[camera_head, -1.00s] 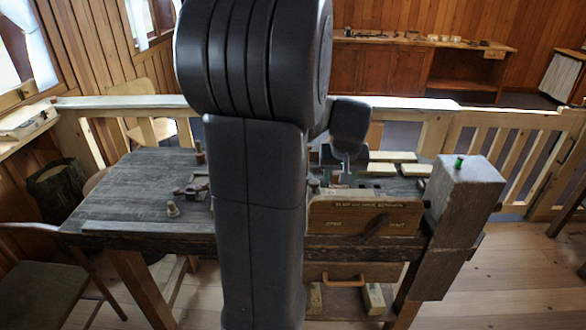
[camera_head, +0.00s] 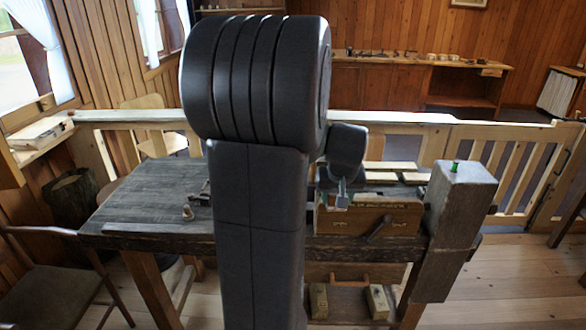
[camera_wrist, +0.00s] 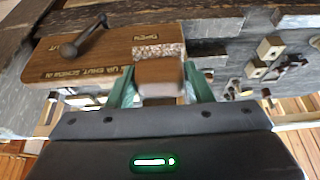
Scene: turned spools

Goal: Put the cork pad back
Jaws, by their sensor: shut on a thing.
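My gripper (camera_wrist: 158,85) is shut on a small brown block with a speckled, cork-like far face, which I take to be the cork pad (camera_wrist: 158,52). Its green fingers sit on either side of the block. The pad is at the edge of the wooden vise board (camera_wrist: 100,65), which has lettering and a dark lever; I cannot tell whether they touch.
The dark workbench (camera_head: 145,195) carries a small peg (camera_head: 188,212) at left. A thick post (camera_head: 455,215) with a green item (camera_head: 455,166) on top stands at right. Pale wood blocks (camera_head: 395,167) lie behind the board. A railing (camera_head: 520,135) runs behind the bench.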

